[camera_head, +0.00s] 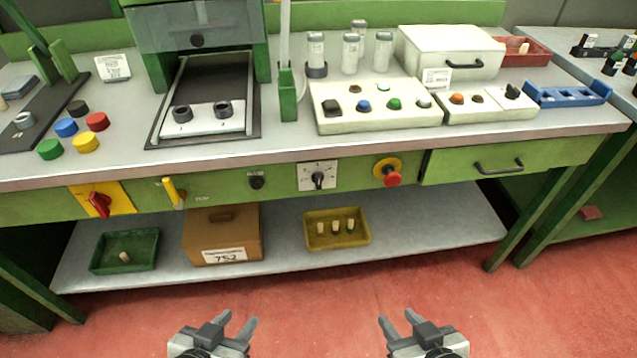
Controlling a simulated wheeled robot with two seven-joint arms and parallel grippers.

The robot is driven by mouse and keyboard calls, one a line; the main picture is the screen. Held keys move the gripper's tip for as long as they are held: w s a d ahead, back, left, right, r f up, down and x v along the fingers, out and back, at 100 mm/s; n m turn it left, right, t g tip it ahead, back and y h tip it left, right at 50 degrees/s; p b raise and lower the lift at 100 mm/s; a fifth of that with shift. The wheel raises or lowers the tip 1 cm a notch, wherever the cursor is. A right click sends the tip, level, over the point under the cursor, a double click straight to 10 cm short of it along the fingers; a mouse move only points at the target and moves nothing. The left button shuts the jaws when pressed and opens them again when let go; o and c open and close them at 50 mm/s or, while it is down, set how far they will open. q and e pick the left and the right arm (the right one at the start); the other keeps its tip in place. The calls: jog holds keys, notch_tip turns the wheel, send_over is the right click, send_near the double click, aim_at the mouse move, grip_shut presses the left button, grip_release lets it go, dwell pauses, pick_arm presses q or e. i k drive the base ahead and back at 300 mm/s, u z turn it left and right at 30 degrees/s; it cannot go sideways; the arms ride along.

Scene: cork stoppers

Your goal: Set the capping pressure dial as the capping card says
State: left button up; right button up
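A black pointer dial (318,180) sits on a white square scale plate (304,184) in the green front panel of the bench. Its pointer looks roughly upright; the scale marks are too small to read. A small white printed card (112,68) stands at the back left of the bench top, and another white card (436,79) leans at the white case; I cannot read either or tell which is the capping card. My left gripper (239,318) and my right gripper (396,317) are both open and empty, low in front of the bench, well apart from the dial.
The front panel also has a red rotary switch (100,204), a yellow lever (173,193), a black knob (256,182), a red mushroom button (391,177) and a drawer (506,161). The lower shelf holds a green tray (103,264), brown box (232,238) and yellow tray (335,243).

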aim_at(317, 178)
jog(key=z, duration=1.7)
jog(key=k, duration=1.05)
jog(key=u, duration=1.8)
jog(key=i, duration=1)
jog(key=u, duration=0.05)
